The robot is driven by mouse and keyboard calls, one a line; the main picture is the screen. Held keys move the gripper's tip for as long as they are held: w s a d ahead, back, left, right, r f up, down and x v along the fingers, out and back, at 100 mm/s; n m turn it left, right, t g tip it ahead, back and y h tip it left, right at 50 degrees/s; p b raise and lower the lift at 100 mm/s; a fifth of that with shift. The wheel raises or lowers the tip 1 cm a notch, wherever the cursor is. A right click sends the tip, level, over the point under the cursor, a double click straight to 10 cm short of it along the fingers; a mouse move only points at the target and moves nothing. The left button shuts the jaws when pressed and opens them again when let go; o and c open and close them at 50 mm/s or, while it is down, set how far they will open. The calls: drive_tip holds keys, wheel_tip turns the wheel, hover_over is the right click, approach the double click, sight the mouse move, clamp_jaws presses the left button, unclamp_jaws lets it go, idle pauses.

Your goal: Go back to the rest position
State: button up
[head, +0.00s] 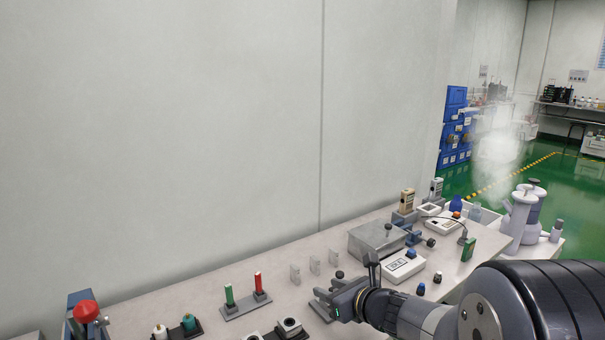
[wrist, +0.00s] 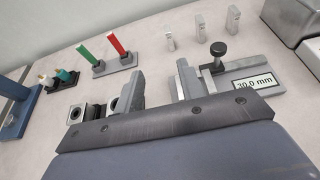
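My gripper (head: 345,294) reaches from the lower right over the front part of the bench in the head view. In the wrist view its two grey fingers (wrist: 160,82) stand apart with only bare bench top between them. It holds nothing. A grey fixture (wrist: 262,72) with a black knob and a "30.0 mm" label is just beyond the right finger. My gripper partly hides this fixture in the head view. I cannot tell whether the finger touches it.
The pale bench (head: 215,290) runs along a wall. A stand with a green and a red stick (head: 258,282), several small grey blocks (head: 315,264), a metal box (head: 376,240) and a white meter (head: 404,266) stand around my gripper. A red-topped device (head: 86,312) is at left.

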drive_tip(key=shift+s+d+f+m+t+h+p, duration=0.2)
drive_tip(key=shift+d+f+m+h+p, duration=0.45)
drive_tip(key=shift+d, duration=0.65)
drive_tip(key=shift+s+d+f+m+t+h+p, duration=0.15)
drive_tip(key=shift+d+f+m+t+h, duration=0.3)
drive_tip(key=shift+d+f, duration=0.7)
drive_tip(key=shift+s+d+f+m+t+h+p, duration=0.15)
drive_tip(key=shift+d+f+m+h+p, duration=0.4)
drive_tip(key=shift+d, duration=0.95)
drive_tip(key=shift+a+r, duration=0.1)
